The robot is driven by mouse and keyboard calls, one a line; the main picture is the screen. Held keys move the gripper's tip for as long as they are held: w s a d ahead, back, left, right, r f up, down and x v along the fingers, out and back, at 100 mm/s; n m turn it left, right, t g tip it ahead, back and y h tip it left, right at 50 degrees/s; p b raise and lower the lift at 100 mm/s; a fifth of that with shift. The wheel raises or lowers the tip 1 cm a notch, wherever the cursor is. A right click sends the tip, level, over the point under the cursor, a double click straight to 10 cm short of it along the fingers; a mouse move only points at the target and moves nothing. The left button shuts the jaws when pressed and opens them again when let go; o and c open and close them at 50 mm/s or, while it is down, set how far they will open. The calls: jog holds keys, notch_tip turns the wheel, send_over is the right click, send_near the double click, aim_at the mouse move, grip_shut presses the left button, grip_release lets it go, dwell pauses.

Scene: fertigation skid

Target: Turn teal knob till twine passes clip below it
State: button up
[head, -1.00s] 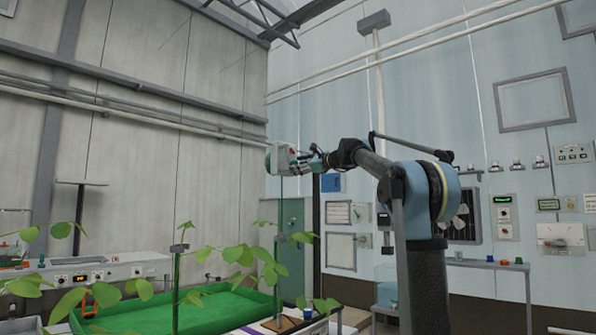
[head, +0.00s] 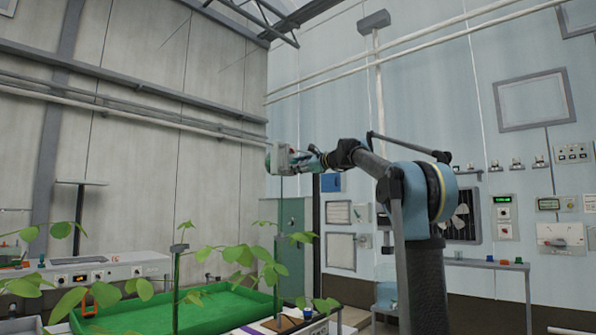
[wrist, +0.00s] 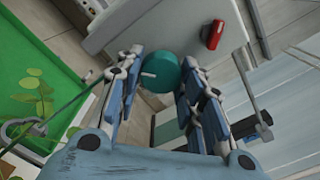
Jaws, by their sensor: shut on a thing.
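The teal knob (wrist: 163,72), a round disc with a white mark line, sits between the two fingers of my gripper (wrist: 160,92) in the wrist view. The fingers are shut on its sides. In the head view my gripper (head: 304,161) is at the white and green housing (head: 279,158), and the knob is hidden there. A thin dark green line (wrist: 62,113), apparently the twine, runs from beside the knob to the lower left. It hangs below the housing in the head view (head: 281,205). A small grey piece (head: 280,238), possibly the clip, shows lower on that line.
A green tray (head: 225,307) with leafy plants stands below. A red part (wrist: 212,34) is on the grey casing (wrist: 165,22) near the knob. A bench (head: 480,264) and wall panels are at the right. The air around the housing looks clear.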

jog(key=shift+n, duration=4.2)
jog(key=o, duration=1.1)
jog(key=shift+d, duration=0.1)
jog(key=shift+c, duration=0.2)
jog(key=v, duration=1.1)
jog(key=shift+s+d, duration=0.25)
jog(key=shift+d, duration=0.1)
